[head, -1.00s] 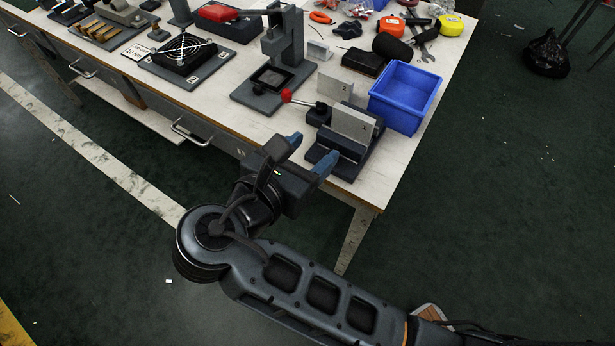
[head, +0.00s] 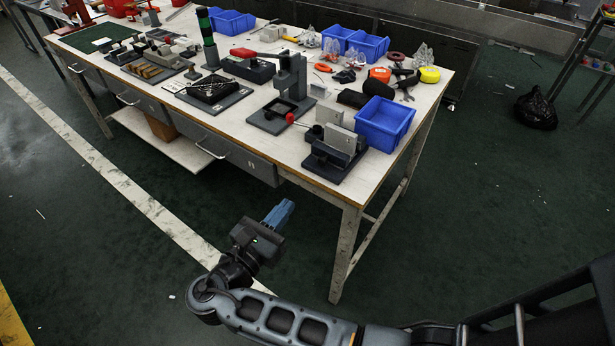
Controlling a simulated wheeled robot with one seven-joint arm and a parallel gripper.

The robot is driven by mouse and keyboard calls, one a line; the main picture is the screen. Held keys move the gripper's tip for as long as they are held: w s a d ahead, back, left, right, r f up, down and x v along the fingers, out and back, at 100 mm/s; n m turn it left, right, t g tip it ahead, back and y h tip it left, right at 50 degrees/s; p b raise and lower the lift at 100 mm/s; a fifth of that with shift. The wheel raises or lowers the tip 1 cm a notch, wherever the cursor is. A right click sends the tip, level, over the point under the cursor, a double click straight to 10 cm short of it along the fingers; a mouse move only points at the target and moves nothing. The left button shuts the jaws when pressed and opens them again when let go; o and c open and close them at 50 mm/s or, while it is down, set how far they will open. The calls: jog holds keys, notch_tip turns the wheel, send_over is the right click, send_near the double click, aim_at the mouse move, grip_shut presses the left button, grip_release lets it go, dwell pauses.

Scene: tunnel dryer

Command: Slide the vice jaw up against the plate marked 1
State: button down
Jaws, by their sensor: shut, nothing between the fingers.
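The dark vice (head: 328,170) stands near the bench's front right corner. A pale upright plate (head: 341,138) stands in it; its mark is too small to read now, but it read as 1 a second ago. A dark bar, perhaps the jaw (head: 328,152), lies along the near side of this plate; I cannot tell whether they touch.
A blue bin (head: 385,123) stands close to the right of the vice. The bench's front edge (head: 310,187) lies between my gripper and the vice. The floor around my gripper is clear.

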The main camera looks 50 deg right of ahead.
aim_at(323, 164)
jog(key=d, duration=0.4)
jog(key=w+d, duration=0.1)
jog(key=d, duration=0.3)
jog(key=d+p, duration=0.1)
jog(key=d, duration=0.3)
jog(key=shift+w+d+r, duration=0.1)
jog(key=shift+w+d, duration=0.05)
jog(key=shift+d, duration=0.25)
jog(key=shift+d+p, duration=0.4)
jog(key=shift+d, duration=1.3)
